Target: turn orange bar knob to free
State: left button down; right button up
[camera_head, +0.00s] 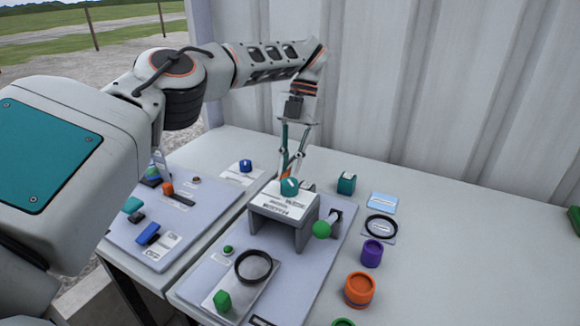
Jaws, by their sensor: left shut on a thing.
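My left gripper (291,172) comes down from above onto the grey bracket stand (284,213), its fingers pointing down. A small round teal knob (289,187) with a pale mark sits on top of this stand, right at the fingertips. The gripper is shut on a knob there. Orange strips show at the fingertips; I cannot tell whether they belong to the fingers or to an orange bar knob partly hidden between them. The knob's setting and the label text are too small to read. My right gripper is not in view.
A green ball-ended lever (321,229) sticks out beside the stand. A black ring (254,266) and green knob (222,300) lie in front. Purple (372,253) and orange (359,289) cups stand right. A left panel holds an orange slider (167,188).

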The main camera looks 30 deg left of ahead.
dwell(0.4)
pick_arm(q)
jog(key=c, duration=2)
grip_release()
jog(key=shift+c, duration=0.2)
notch_tip(320, 180, up, 10)
